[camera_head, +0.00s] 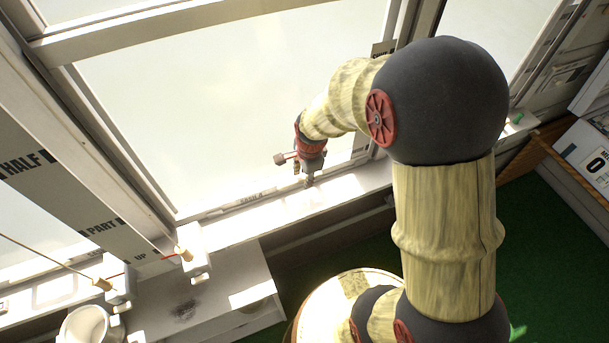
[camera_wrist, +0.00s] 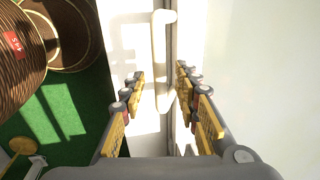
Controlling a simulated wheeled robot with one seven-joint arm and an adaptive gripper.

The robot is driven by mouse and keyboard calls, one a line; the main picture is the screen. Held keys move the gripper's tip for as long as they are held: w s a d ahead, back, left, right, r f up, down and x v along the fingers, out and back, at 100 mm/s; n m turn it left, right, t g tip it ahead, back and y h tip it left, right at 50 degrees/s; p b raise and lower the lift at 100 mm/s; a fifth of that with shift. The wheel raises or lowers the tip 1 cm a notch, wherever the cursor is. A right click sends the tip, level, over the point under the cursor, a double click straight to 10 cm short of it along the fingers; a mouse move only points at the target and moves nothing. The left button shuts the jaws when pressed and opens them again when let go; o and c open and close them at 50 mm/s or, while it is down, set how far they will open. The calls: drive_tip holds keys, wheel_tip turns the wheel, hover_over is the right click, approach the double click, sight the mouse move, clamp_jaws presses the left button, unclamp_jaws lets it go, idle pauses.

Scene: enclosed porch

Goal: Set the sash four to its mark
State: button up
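A large white-framed window sash (camera_head: 262,208) fills the middle of the head view. Its bottom rail carries a small label that seems to read "SASH", with the last character unclear. A grey post (camera_head: 75,195) to its left bears the marks "HALF", "PART" and "UP". My gripper (camera_head: 309,184) points down near the bottom rail, right of the label. In the wrist view the gripper (camera_wrist: 161,75) is open. A white bar handle (camera_wrist: 160,50) runs between its fingers, with gaps on both sides. Whether the fingers are level with the handle is unclear.
A cord with wooden toggles (camera_head: 103,284) hangs by white brackets at lower left, near a white cup (camera_head: 85,325). A white ledge (camera_head: 165,305) lies below. A wicker basket (camera_wrist: 20,60) with a red tag stands on green carpet (camera_wrist: 60,120). A printed board (camera_head: 592,160) is at right.

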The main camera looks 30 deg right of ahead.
drive_tip(key=shift+c, duration=1.3)
clamp_jaws()
